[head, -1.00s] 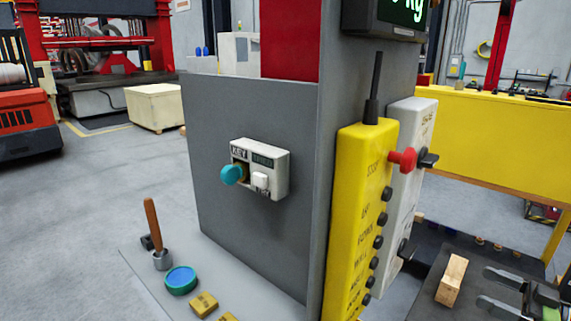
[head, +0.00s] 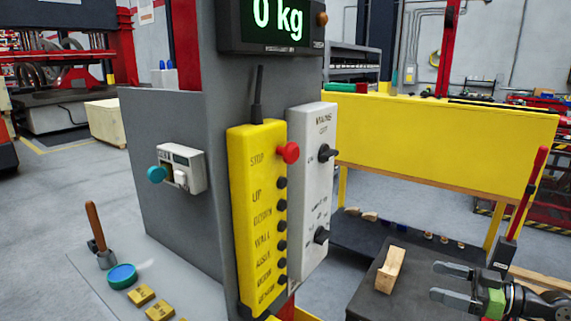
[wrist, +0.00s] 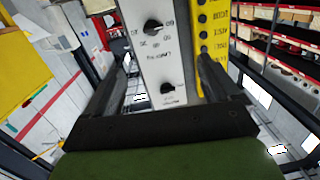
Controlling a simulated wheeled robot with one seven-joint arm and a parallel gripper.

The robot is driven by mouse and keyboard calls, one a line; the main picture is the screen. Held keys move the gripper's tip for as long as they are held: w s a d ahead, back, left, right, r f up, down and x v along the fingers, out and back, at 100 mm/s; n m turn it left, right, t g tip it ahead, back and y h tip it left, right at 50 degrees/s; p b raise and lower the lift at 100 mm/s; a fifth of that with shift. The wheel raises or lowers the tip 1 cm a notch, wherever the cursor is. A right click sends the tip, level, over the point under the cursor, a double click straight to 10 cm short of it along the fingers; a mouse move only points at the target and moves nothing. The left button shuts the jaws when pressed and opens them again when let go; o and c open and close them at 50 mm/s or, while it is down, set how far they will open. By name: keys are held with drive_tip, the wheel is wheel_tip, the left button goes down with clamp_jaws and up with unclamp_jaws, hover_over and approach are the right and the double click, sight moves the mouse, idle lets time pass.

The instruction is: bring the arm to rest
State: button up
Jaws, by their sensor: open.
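My gripper (head: 449,284) is at the lower right of the head view, with its two grey fingers apart and nothing between them. It is to the right of a wooden block (head: 390,270) that rests on a dark surface, and apart from it. In the wrist view the fingers (wrist: 168,95) stand open at left and right. Beyond them show the white knob panel (wrist: 153,45) and part of the yellow button box (wrist: 211,40). No object is held.
A grey column carries the yellow button box (head: 258,215), the white knob panel (head: 313,185), a key box (head: 182,168) and a display (head: 275,22) reading 0 kg. A lever with a brown handle (head: 95,225) and a blue button (head: 122,276) are at lower left. A yellow barrier (head: 450,140) stands behind.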

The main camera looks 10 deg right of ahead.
drive_tip(key=w+a+r+g+h+p, duration=0.1)
drive_tip(key=w+a+g, duration=0.15)
drive_tip(key=a, duration=0.55)
drive_tip(key=w+a+r+m+g+h+p, duration=0.15)
drive_tip(key=a+g, duration=0.25)
drive_tip(key=a, duration=0.4)
drive_tip(key=w+a+r+n+g+h, duration=0.1)
drive_tip(key=w+a+g, duration=0.2)
drive_tip(key=a, duration=0.6)
drive_tip(key=s+a+r+m+h+p, duration=0.35)
drive_tip(key=s+a+h, duration=0.45)
drive_tip(key=s, duration=0.4)
drive_tip(key=s+d+m+t, duration=0.1)
drive_tip(key=s+m, duration=0.1)
drive_tip(key=s, duration=0.4)
drive_tip(key=s+d+r+m+t+p, duration=0.1)
drive_tip(key=s+m+t, duration=0.1)
drive_tip(key=s, duration=0.5)
drive_tip(key=shift+d+m+h, duration=0.3)
drive_tip(key=shift+d+h, duration=0.05)
drive_tip(key=shift+d, duration=0.05)
drive_tip(key=shift+s+r, duration=0.1)
